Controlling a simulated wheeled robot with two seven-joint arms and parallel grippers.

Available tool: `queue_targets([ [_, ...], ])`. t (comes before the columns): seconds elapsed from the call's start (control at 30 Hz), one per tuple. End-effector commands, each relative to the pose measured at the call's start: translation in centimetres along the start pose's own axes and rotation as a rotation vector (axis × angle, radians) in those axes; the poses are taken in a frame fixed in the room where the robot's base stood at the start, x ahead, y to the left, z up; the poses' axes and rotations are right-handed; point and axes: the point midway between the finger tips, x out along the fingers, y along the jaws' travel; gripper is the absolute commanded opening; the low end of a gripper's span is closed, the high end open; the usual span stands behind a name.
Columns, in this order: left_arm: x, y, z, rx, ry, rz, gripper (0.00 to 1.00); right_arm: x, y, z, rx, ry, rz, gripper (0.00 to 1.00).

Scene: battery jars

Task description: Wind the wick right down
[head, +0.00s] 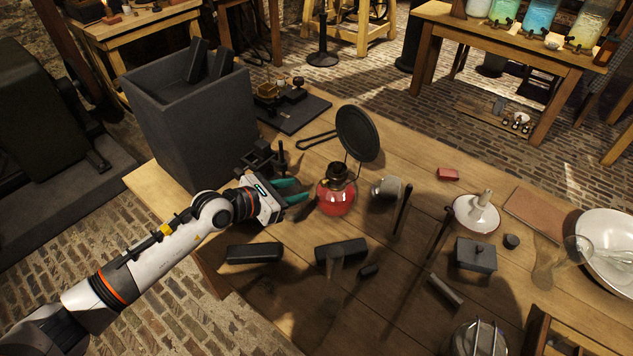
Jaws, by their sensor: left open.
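An oil lamp with a round red glass body (336,203) and a dark burner on top stands upright on the wooden table, near the middle of the head view. The wick and its winding knob are too small and dark to make out. My left gripper (303,190) comes in from the left, beside the lamp at about the height of its body. Its green-tipped fingers are apart with nothing between them, pointing at the lamp. A small gap seems to lie between fingertips and glass; contact cannot be told for sure. My right gripper is not in view.
A round dark disc (358,134) on a stand rises just behind the lamp. A glass jar (386,187) lies to its right. A tall grey bin (190,120) stands behind my left arm. Dark blocks (341,250) lie in front. A white basin (607,248) is far right.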

Motion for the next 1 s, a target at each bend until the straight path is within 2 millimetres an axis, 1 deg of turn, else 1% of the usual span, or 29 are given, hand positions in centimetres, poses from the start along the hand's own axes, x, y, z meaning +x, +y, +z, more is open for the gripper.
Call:
queue_targets([
  [0.03,1.2,0.0,-0.2,-0.003,0.003,0.0,0.41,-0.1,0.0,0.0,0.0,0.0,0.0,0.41],
  [0.2,4.6,0.0,-0.2,-0.003,0.003,0.001,0.41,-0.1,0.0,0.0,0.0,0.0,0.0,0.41],
  [0.3,6.1,0.0,-0.1,-0.003,0.003,0.0,0.41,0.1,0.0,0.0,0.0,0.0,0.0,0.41],
  [0.4,7.2,0.0,0.0,-0.002,0.002,0.0,0.41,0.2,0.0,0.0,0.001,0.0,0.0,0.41],
  [0.57,8.0,0.0,-0.1,-0.001,0.002,-0.001,0.41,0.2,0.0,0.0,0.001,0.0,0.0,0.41],
  [0.8,8.0,0.0,-0.1,-0.001,0.002,0.0,0.41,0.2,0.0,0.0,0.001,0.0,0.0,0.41],
  [0.83,8.0,0.0,-0.1,-0.001,0.002,0.0,0.39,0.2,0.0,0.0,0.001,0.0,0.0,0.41],
  [0.87,8.0,0.0,-0.1,-0.002,0.002,0.0,0.34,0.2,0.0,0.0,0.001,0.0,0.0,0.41],
  [1.0,8.0,0.0,-0.1,-0.002,0.002,0.0,0.11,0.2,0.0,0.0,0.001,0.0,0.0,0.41],
])
